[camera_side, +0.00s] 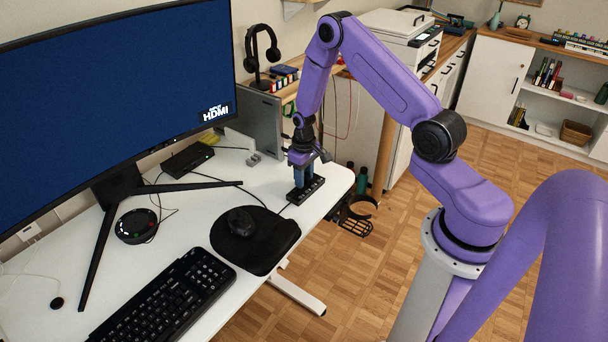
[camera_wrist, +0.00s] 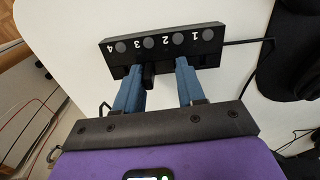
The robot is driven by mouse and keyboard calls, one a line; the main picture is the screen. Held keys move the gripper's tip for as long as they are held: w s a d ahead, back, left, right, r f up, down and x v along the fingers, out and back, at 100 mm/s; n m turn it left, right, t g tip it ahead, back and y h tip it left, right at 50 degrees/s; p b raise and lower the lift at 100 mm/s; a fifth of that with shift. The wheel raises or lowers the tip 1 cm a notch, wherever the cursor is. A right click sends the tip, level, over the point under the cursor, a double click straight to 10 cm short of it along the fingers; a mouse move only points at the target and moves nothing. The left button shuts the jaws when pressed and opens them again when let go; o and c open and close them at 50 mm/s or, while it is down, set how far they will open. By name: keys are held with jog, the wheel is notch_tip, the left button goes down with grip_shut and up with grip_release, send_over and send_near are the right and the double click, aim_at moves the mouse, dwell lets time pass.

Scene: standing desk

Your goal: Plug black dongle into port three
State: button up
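The black hub (camera_wrist: 160,60) lies on the white desk, with white numbers 4, 3, 2, 1 from left to right beside round grey buttons. It also shows in the side view (camera_side: 306,193) near the desk's right end. My gripper (camera_wrist: 160,70) is low over the hub's near edge, its two blue fingers spread apart. The black dongle (camera_wrist: 149,76) stands between the fingers at the hub's edge, in line with the number 3 button. It is close to the left finger and clear of the right one. How deep it sits is hidden. In the side view my gripper (camera_side: 303,178) hides the dongle.
A black cable (camera_wrist: 248,42) leaves the hub's number 1 end. The mouse (camera_side: 241,221) on its black pad, the keyboard (camera_side: 165,300) and the monitor stand (camera_side: 120,187) are to the left. A grey box (camera_side: 262,125) stands behind. The desk edge is close on the right.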

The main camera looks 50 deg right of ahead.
notch_tip(320, 180, up, 18)
jog(key=shift+f, duration=0.25)
dwell(0.6)
jog(key=s+a+r+n, duration=0.3)
jog(key=s+a, duration=0.3)
jog(key=a, duration=0.2)
jog(key=s+a+r+n, duration=0.3)
jog(key=s+a+r, duration=0.15)
jog(key=a, duration=0.45)
jog(key=s+a+r+n, duration=0.2)
jog(key=s+n, duration=0.4)
jog(key=s, duration=1.4)
jog(key=shift+n, duration=0.3)
jog(key=shift+a, duration=0.1)
